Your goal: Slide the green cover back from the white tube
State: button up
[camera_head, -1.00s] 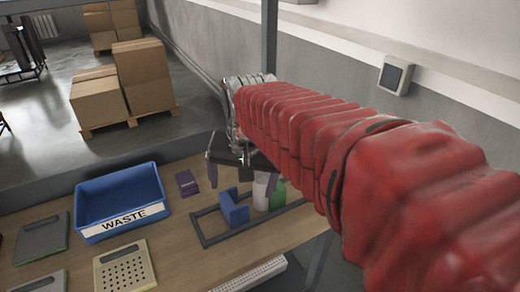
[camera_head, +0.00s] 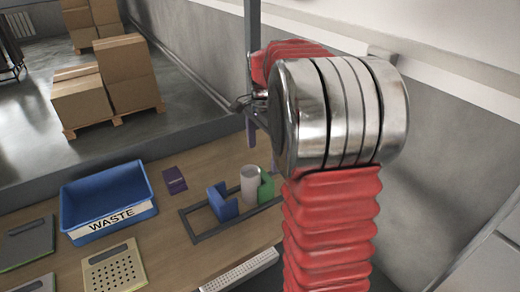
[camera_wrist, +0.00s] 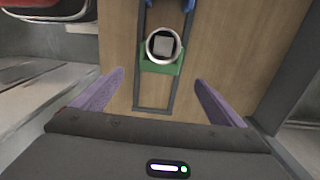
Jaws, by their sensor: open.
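The white tube (camera_head: 250,184) stands upright in a dark frame on the table in the head view. The green cover (camera_head: 266,187) is against its right side. In the wrist view the tube (camera_wrist: 164,46) shows from above as a white ring with a grey square inside, and the green cover (camera_wrist: 160,68) sits around its near side. My gripper (camera_wrist: 160,88) is open and empty, its two purple fingers spread wide on either side of the frame, short of the cover. In the head view my arm hides most of the gripper.
The dark rectangular frame (camera_head: 203,235) holds a blue block (camera_head: 221,203) left of the tube. A white perforated strip (camera_head: 240,270) runs along the front.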

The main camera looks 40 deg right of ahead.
aim_at(263, 183)
dwell(0.3)
notch_tip(263, 183, down, 14)
jog(key=shift+r, duration=0.1)
dwell(0.7)
jog(key=shift+c, duration=0.4)
jog(key=c, duration=1.2)
jog(key=shift+o, duration=0.2)
jog(key=shift+s+d, duration=0.15)
jog(key=shift+d, duration=1.55)
jog(key=shift+s+d, duration=0.1)
jog(key=shift+d, duration=1.55)
